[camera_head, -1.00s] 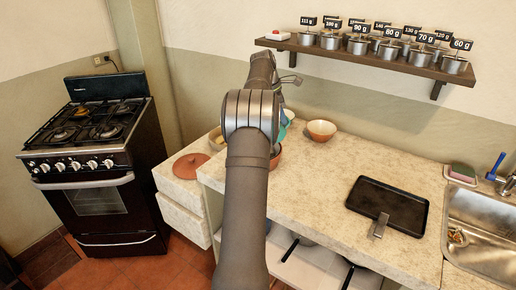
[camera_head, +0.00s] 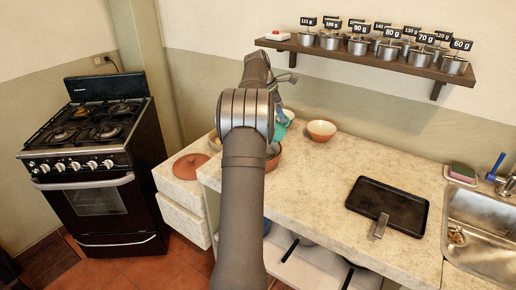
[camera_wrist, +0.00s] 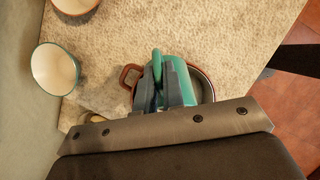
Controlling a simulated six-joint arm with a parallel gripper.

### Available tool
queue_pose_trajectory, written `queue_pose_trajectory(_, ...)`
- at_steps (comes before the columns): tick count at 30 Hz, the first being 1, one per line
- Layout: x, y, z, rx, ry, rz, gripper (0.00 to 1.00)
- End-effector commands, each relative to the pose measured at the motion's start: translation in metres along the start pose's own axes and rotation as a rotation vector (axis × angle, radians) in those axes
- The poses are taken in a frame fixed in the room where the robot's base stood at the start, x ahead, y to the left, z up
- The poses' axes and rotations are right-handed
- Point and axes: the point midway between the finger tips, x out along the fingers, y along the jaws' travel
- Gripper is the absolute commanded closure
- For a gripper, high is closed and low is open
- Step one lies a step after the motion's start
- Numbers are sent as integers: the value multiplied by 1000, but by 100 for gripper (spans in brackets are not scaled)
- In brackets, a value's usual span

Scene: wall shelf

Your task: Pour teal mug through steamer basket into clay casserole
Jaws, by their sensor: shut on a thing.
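My gripper (camera_wrist: 172,82) is shut on the teal mug (camera_wrist: 186,88), with the mug's handle between the fingers. The mug is over the clay casserole (camera_wrist: 206,84), whose rim and one loop handle show around it in the wrist view. In the head view a teal part of the mug (camera_head: 287,119) shows just right of my arm, above the casserole (camera_head: 274,158). My arm hides most of both there. The mug's opening and contents are hidden. I cannot make out the steamer basket for certain.
A bowl (camera_head: 321,131) stands to the right on the counter (camera_head: 330,180). A teal-rimmed bowl (camera_wrist: 55,69) shows in the wrist view. A clay lid (camera_head: 190,166) lies left of the casserole. A black tray (camera_head: 388,207) lies farther right.

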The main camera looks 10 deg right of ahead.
Motion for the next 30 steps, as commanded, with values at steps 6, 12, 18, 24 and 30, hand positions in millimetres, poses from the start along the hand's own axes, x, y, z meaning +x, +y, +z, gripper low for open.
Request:
queue_pose_trajectory(6,-2,0,0,1,-15,1,100)
queue_pose_trajectory(12,-3,0,0,1,-25,1,100)
queue_pose_trajectory(18,-4,0,-1,1,-39,1,100)
queue_pose_trajectory(24,-6,0,-1,0,-54,1,100)
queue_pose_trajectory(30,-7,0,-2,0,-67,2,100)
